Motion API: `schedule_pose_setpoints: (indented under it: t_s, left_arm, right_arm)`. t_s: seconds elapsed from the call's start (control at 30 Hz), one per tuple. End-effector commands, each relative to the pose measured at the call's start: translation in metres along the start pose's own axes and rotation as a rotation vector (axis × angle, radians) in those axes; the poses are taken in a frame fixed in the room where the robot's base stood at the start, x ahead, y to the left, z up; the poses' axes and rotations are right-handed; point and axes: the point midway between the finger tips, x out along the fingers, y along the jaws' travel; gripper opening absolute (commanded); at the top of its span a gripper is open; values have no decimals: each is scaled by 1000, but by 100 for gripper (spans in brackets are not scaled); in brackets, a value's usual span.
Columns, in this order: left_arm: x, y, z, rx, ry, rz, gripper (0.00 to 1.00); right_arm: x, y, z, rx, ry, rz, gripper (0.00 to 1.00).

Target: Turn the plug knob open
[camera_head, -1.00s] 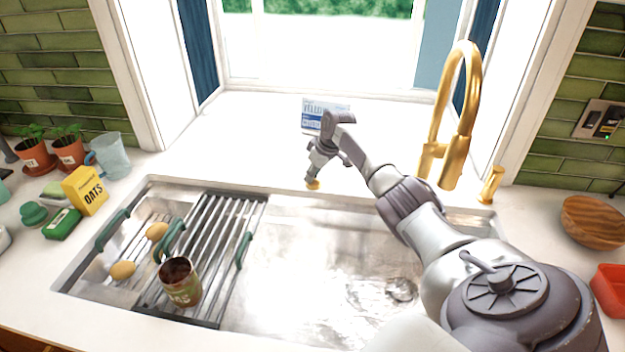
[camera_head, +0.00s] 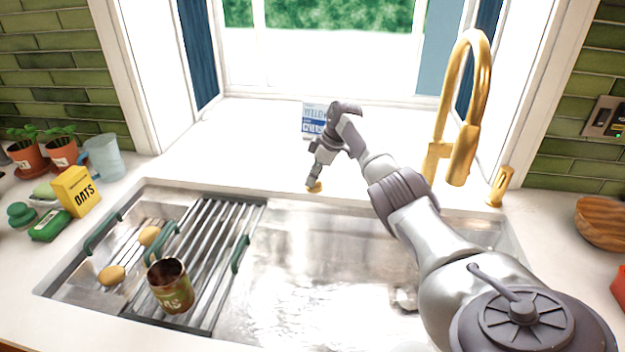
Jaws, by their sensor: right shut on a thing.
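The plug knob (camera_head: 315,187) is a small gold knob on the counter behind the sink's back rim. My right gripper (camera_head: 314,180) points down onto it from above and is shut on it. The fingertips cover most of the knob, so its turned position cannot be told. The sink basin (camera_head: 290,270) is steel and lies in front of the knob. My left gripper is not in view.
A gold tap (camera_head: 460,150) and a small gold fitting (camera_head: 500,186) stand right of my arm. A white and blue box (camera_head: 314,118) stands behind my gripper. A drying rack (camera_head: 205,250) with a tin (camera_head: 171,292) spans the sink's left part.

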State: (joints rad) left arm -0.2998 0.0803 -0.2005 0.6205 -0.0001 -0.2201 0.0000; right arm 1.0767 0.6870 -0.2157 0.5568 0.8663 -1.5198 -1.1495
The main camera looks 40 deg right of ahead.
Motion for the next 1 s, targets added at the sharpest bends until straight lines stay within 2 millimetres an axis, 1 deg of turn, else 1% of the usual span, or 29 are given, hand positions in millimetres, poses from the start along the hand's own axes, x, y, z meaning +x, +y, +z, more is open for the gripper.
schedule_pose_setpoints:
  t_s: [0.27, 0.3, 0.37, 0.4, 0.43, 0.77, 0.87, 0.97, 1.0]
  left_arm:
    - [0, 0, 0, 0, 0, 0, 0]
    - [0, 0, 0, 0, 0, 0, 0]
    - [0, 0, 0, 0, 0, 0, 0]
    - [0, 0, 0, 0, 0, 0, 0]
    - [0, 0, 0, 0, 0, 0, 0]
    - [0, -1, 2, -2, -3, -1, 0]
    - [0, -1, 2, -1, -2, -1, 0]
    - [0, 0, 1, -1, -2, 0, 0]
    - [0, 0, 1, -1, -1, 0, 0]
  right_arm:
    - [0, 0, 0, -3, -1, 1, 0]
    - [0, 0, 0, -3, -1, 1, 18]
    - [0, 0, 0, -3, -1, 1, 28]
    - [0, 0, 0, -2, -1, 1, 35]
    - [0, 0, 0, -2, -1, 1, 39]
    - [-2, 0, 0, -1, 0, 1, 39]
    - [-12, 1, 0, -2, 0, 2, 39]
    - [-30, 1, 0, -1, 0, 4, 39]
    - [-39, 1, 0, -2, 1, 5, 39]
